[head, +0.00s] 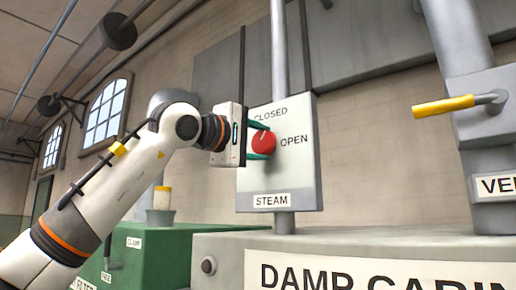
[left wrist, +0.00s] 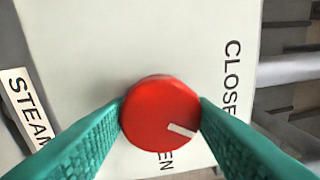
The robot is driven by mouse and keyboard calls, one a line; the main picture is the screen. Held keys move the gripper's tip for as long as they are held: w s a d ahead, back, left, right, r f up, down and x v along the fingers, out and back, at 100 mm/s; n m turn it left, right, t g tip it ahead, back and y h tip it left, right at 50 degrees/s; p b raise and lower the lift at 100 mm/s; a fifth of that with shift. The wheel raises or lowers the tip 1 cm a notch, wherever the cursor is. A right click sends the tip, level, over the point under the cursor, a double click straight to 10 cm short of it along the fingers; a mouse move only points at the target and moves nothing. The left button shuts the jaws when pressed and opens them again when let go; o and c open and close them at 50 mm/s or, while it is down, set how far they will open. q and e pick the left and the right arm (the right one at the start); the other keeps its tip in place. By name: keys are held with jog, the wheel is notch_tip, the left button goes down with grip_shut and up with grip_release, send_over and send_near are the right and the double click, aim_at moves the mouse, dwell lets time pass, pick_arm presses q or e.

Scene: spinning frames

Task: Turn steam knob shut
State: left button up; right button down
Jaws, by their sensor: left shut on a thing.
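The round red steam knob (head: 264,143) sits on a pale upright panel (head: 305,180) labelled CLOSED, OPEN and STEAM. My left gripper (head: 262,140) reaches it from the left, its teal fingers on either side of the knob. In the left wrist view the knob (left wrist: 158,112) is between the two fingers, which are shut on it. Its white mark points to the lower right, between the OPEN lettering, partly hidden below the knob, and the CLOSED lettering at right. My right gripper is not in view.
A grey cabinet (head: 220,252) labelled DAMP stands below the panel. A yellow-handled lever (head: 443,106) juts out at the right. A green machine (head: 150,258) stands at the lower left. A vertical pipe (head: 278,45) rises above the panel.

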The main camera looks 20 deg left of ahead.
pick_arm(q)
jog(key=n, duration=0.2)
jog(key=n+b, duration=0.1)
jog(key=n, duration=0.1)
jog(key=shift+n+t+y, duration=0.3)
jog(key=shift+n+b, duration=0.55)
jog(key=shift+n, duration=0.75)
jog(key=o, duration=1)
jog(key=shift+c, duration=0.2)
jog(key=shift+s, duration=0.1)
